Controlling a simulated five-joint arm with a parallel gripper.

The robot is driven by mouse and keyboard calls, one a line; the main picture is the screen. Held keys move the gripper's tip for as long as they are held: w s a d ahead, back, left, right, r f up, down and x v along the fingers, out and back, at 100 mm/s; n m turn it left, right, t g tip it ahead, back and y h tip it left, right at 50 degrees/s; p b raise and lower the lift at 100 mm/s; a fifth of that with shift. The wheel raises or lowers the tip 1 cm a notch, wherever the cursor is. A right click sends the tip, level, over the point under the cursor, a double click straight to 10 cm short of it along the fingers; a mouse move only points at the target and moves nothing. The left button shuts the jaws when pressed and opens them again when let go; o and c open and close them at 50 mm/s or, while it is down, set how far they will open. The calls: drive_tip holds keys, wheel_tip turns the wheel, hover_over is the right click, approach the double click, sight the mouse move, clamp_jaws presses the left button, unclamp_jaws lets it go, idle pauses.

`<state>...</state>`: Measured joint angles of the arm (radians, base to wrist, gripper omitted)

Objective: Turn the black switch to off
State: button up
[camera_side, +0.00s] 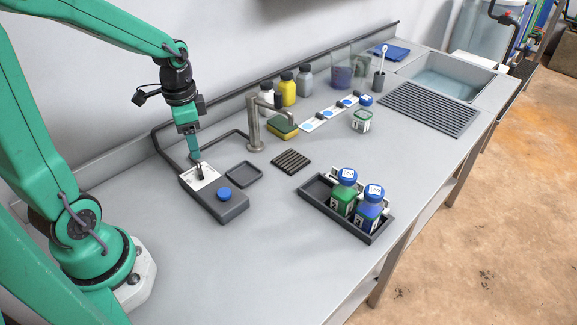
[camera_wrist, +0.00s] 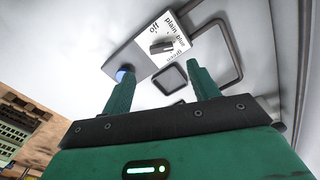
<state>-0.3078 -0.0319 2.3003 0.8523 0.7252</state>
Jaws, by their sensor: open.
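The black switch (camera_wrist: 161,47) is a short dark lever on a white plate marked off, plain, blue and green. In the wrist view it lies roughly crosswise, with one end toward the blue mark; which end is the pointer I cannot tell for sure. The plate is on a dark-sided control box (camera_side: 229,209), which also has a round blue button (camera_side: 224,194). My gripper (camera_wrist: 158,71) is open and empty, with the switch beyond the gap between its fingertips. In the side view my gripper (camera_side: 196,158) is above the plate, close to the switch (camera_side: 200,174).
A tap (camera_side: 255,125), a sponge (camera_side: 282,127) and a dark slatted pad (camera_side: 291,161) are right of the box. An empty dark tray (camera_side: 244,174) lies beside it. A rack (camera_side: 317,188) holds two blue-capped bottles.

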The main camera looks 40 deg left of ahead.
sight(198, 169)
drive_tip(key=shift+a+f, duration=0.25)
drive_tip(key=shift+f, duration=0.15)
drive_tip(key=shift+f, duration=0.1)
drive_tip(key=shift+f, duration=3.8)
drive_tip(key=c, duration=1)
